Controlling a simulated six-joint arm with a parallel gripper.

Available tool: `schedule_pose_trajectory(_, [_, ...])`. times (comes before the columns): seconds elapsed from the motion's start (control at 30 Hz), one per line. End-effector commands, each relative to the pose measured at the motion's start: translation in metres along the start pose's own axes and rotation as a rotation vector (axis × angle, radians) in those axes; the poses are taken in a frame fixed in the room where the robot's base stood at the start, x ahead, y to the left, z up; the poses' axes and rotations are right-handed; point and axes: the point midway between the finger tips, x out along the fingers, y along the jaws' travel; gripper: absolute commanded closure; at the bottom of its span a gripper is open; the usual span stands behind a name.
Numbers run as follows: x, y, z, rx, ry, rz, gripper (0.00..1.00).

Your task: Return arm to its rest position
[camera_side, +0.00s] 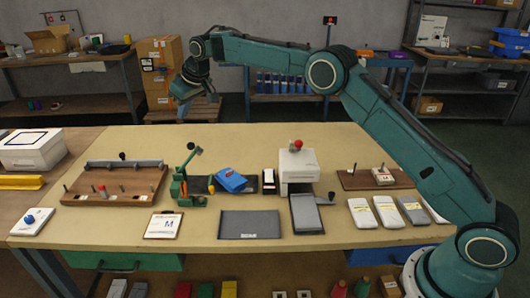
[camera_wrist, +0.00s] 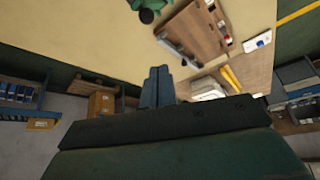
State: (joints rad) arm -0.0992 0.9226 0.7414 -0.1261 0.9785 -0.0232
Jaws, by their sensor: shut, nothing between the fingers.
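My arm reaches up from its base at the right of the side view and stretches left, high above the far part of the table (camera_side: 230,140). My gripper (camera_side: 192,98) hangs at the arm's left end, well above the table and apart from everything on it. In the wrist view my gripper (camera_wrist: 158,72) shows as two dark fingers lying close together, shut and empty. The tan table top (camera_wrist: 80,40) shows beyond the fingers in that view.
A wooden board with pegs (camera_side: 115,185), a green fixture (camera_side: 183,187), a blue item (camera_side: 231,180) and a white press with a red knob (camera_side: 297,165) stand on the table. Several pale packs (camera_side: 362,213) lie at right. Cardboard boxes (camera_side: 160,65) stand behind my gripper.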

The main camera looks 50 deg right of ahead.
Motion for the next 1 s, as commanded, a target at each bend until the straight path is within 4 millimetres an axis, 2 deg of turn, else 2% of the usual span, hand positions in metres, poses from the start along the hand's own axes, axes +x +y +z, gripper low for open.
schedule_pose_trajectory(0.03, [-0.015,0.001,0.001,0.005,0.003,0.003,1.00])
schedule_pose_trajectory(0.27, [-0.076,0.004,0.015,0.029,0.002,0.015,1.00])
schedule_pose_trajectory(0.47, [-0.127,0.005,0.037,0.048,0.001,0.025,1.00])
schedule_pose_trajectory(0.77, [-0.195,0.003,0.084,0.079,-0.001,0.041,1.00])
schedule_pose_trajectory(1.0, [-0.242,-0.001,0.132,0.102,-0.001,0.053,1.00])
